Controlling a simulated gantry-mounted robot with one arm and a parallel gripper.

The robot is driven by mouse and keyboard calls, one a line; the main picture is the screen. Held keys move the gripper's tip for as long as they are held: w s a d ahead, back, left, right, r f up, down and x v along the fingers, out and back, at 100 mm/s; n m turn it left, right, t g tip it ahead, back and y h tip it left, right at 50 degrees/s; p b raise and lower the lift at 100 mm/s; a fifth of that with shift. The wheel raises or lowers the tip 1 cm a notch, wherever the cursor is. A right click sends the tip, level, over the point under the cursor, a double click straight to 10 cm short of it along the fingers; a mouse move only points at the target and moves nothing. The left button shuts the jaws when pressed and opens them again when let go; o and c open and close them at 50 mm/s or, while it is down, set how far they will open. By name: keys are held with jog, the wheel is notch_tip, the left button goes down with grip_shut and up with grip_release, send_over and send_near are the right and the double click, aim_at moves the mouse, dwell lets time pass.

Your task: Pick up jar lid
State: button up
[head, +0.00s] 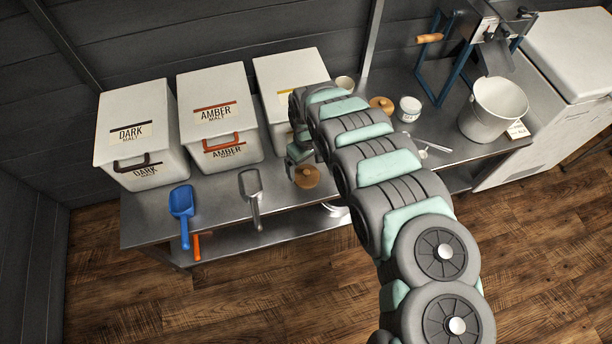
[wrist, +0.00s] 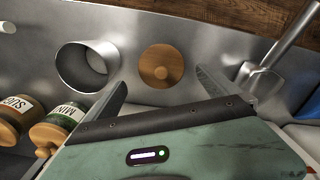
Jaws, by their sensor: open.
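The jar lid (wrist: 161,67), a round wooden disc with a small knob, lies on the steel bench. In the head view the lid (head: 307,178) is near the front edge, just below my gripper (head: 297,152), which my arm partly covers. In the wrist view my gripper (wrist: 161,80) is open and empty. Its two fingers point toward the lid, one on each side, and the lid shows beyond their tips. I see no contact; the exact height above the lid is unclear.
An open metal cylinder (wrist: 88,67) stands left of the lid. Two wooden-lidded jars (wrist: 55,130) are at lower left. A metal scoop (head: 251,192) and a blue scoop (head: 182,207) lie left of the lid in the head view. Malt bins (head: 214,112) stand behind.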

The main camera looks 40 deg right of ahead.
aim_at(306, 172)
notch_tip(306, 172, down, 5)
jog(key=shift+a+f+b, duration=0.1)
jog(key=shift+b, duration=0.9)
jog(key=shift+w, duration=0.1)
jog(key=shift+c, duration=0.6)
jog(key=c, duration=1.2)
